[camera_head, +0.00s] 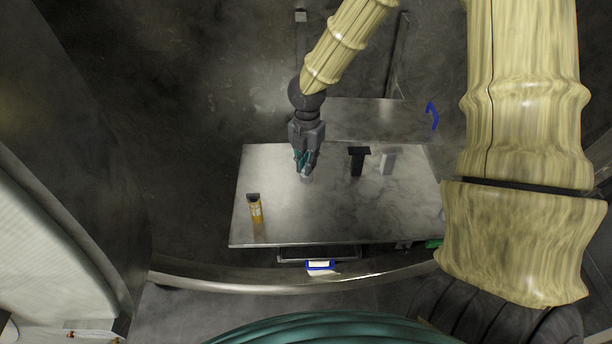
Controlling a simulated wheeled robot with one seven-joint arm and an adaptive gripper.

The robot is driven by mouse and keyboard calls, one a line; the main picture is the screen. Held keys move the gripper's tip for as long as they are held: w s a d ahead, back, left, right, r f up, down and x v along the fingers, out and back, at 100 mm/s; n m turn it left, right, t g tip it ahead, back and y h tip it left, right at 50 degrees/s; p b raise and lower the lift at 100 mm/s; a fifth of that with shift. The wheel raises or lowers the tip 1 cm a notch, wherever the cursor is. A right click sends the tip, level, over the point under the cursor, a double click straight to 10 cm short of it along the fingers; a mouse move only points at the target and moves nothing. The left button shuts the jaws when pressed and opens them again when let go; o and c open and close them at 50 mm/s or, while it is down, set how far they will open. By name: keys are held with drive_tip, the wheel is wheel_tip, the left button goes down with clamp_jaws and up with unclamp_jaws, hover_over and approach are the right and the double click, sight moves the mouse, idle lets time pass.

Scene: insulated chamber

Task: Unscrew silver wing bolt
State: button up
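A pale grey T-shaped piece (388,160) stands on the metal table, right of a black T-shaped piece (358,160); I cannot tell if either is a wing bolt. My gripper (304,170), with teal fingers, points down over the table, left of both pieces and apart from them. A small pale silvery thing (307,178) shows right at the fingertips. It may be the silver wing bolt, but it is too small to tell. The fingers partly hide it, and whether they are shut on it does not show.
An orange and yellow cylinder with a dark top (256,208) stands at the table's left. The metal table (330,225) is clear at front centre. A panel with a blue handle (432,116) lies behind. A curved metal rail (240,288) runs in front.

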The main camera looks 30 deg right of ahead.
drive_tip(key=shift+o, duration=0.6)
drive_tip(key=shift+r, duration=2.5)
